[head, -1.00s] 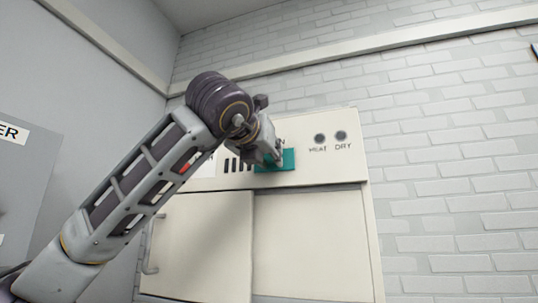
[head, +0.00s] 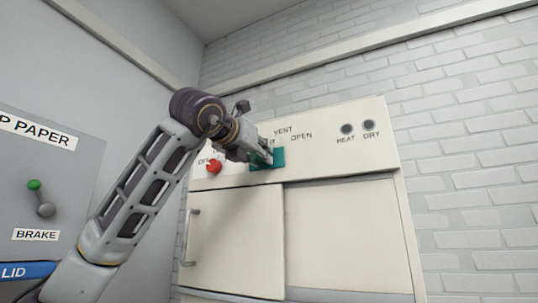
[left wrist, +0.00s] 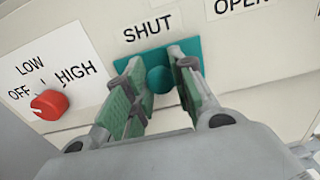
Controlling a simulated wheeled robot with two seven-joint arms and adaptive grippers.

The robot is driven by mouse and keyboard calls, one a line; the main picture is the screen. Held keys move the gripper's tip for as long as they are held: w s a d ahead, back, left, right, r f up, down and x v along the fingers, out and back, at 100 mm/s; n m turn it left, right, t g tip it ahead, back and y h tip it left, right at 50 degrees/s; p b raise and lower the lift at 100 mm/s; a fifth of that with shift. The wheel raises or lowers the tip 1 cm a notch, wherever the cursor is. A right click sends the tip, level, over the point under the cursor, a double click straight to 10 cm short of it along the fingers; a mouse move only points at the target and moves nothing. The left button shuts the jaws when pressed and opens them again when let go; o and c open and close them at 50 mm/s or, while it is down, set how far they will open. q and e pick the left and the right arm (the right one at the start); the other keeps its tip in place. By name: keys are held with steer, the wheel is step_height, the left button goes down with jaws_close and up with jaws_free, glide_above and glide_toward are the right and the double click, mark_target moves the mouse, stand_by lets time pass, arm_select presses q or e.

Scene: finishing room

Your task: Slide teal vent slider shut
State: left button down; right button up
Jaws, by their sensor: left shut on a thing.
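The teal vent slider (head: 277,160) is on the upper panel of a cream cabinet, below the VENT lettering. In the left wrist view the teal slider plate (left wrist: 185,48) lies right under the SHUT label (left wrist: 147,28), left of the OPEN label (left wrist: 240,6). Its round teal knob (left wrist: 159,80) is between the two green-padded fingers of my left gripper (left wrist: 156,66). My left gripper (head: 266,156) is shut on the knob and partly hides the slider in the head view. No vent slots show beside the slider. My right gripper is out of view.
A red knob (head: 214,166) with OFF, LOW and HIGH marks is just left of the slider. Dark HEAT (head: 347,129) and DRY (head: 369,125) dots are at the right. Cabinet doors (head: 235,240) are below. A grey BRAKE panel (head: 75,210) stands at the left.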

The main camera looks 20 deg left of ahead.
arm_select(q)
steer(key=c, duration=1.5)
jaws_free()
steer(key=shift+a+r, duration=0.1)
steer(key=shift+a, duration=0.05)
steer(key=o, duration=0.3)
steer(key=shift+a, duration=0.2)
steer(key=shift+d, duration=0.2)
steer(key=s, duration=1.2)
steer(key=shift+a, duration=0.35)
